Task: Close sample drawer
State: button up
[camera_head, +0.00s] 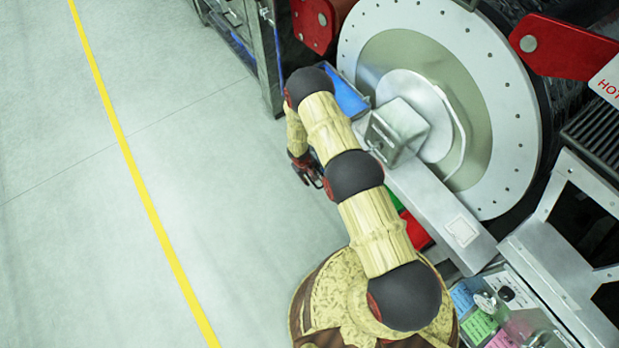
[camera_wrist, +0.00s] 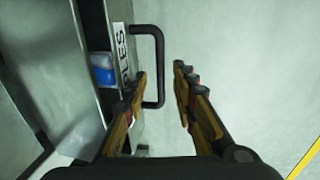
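The sample drawer (camera_wrist: 122,45) shows in the wrist view, with a white label ending in "LES" on its front. It stands partly pulled out of a grey metal cabinet (camera_wrist: 60,60), and a blue and white item (camera_wrist: 103,70) is visible inside. A black U-shaped handle (camera_wrist: 159,50) sticks out from the front. My gripper (camera_wrist: 161,72) is open, its fingers on either side of the handle bar in the picture; I cannot tell whether either touches it. In the head view my gripper (camera_head: 308,172) is partly hidden by my arm, and I cannot make out the drawer.
A large round drum (camera_head: 510,90) with a bolted rim and grey hub box (camera_head: 398,130) stands right of my arm. A control panel with coloured labels (camera_head: 480,325) is at lower right. A metal frame (camera_head: 262,50) stands at the top. The floor (camera_head: 80,230) at left is clear.

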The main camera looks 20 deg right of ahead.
jog(key=shift+c, duration=1.4)
jog(key=c, duration=0.4)
grip_shut()
